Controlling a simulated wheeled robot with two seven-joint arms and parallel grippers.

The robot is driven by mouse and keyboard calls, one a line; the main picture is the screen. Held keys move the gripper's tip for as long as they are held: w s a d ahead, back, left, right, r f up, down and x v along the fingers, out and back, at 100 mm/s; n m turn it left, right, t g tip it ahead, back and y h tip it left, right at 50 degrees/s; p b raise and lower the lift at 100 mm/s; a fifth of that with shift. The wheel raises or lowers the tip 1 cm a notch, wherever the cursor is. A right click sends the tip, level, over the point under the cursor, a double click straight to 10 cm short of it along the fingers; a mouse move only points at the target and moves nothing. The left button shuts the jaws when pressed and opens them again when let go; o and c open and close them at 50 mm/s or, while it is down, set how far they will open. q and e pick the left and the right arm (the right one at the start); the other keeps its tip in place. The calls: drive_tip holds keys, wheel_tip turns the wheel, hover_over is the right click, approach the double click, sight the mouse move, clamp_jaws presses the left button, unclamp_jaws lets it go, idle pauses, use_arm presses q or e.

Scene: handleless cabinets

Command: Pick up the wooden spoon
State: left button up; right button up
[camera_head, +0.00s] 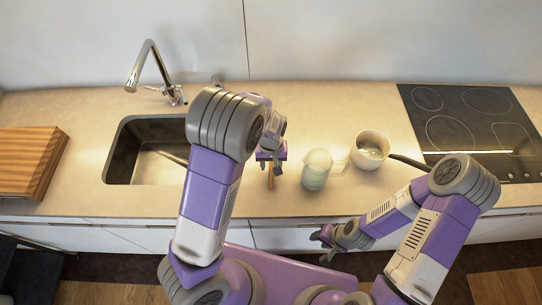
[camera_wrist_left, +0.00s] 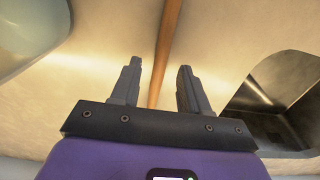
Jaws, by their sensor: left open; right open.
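The wooden spoon (camera_head: 271,178) shows as a thin brown handle on the counter, just below my left gripper (camera_head: 269,168); the rest of it is hidden by the gripper and arm. In the left wrist view the spoon's handle (camera_wrist_left: 167,42) runs lengthwise, and its near end appears in the gap between the open fingers of my left gripper (camera_wrist_left: 160,80). Neither finger visibly grips it; I cannot tell how far above the counter the fingertips are. My right gripper (camera_head: 325,247) is low in front of the counter, away from the spoon.
A pale green jar with a whitish top (camera_head: 315,170) stands close to the right of the spoon. A pot (camera_head: 369,150) with a dark handle is farther right, near the black cooktop (camera_head: 450,105). A sink (camera_head: 125,155) and wooden board (camera_head: 25,160) lie left.

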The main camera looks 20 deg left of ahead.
use_arm(q)
drive_tip(key=shift+f, duration=0.65)
clamp_jaws()
wheel_tip(320, 180, up, 10)
drive_tip(key=p, duration=0.1)
idle(2.3)
